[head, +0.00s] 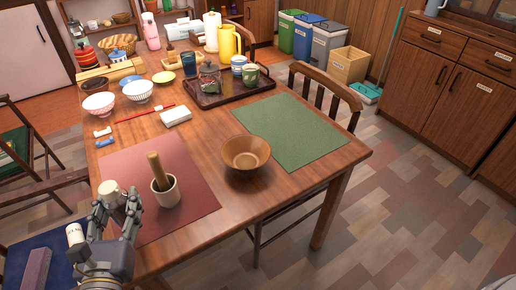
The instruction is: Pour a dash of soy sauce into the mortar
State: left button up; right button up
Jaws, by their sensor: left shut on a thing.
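The mortar (172,198) is a small cream cup on the red mat, with a wooden pestle (157,168) leaning in it. My left gripper (118,208) is at the near left table corner, left of the mortar and apart from it. It is shut on a small pale round-topped thing (111,190). The fingers hide much of that thing, and I cannot tell whether it is the soy sauce. No other soy sauce container can be made out for sure. My right gripper is not in view.
A wooden bowl (246,154) stands right of the red mat (205,194), beside a green mat (300,130). A white box (176,117), striped bowls (98,106) and a dark tray (212,98) with cups stand farther back. Chairs flank the table.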

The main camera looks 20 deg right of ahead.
aim_at(244, 153)
jog(key=l, duration=0.85)
jog(key=k+l, duration=0.1)
jog(key=l, duration=0.8)
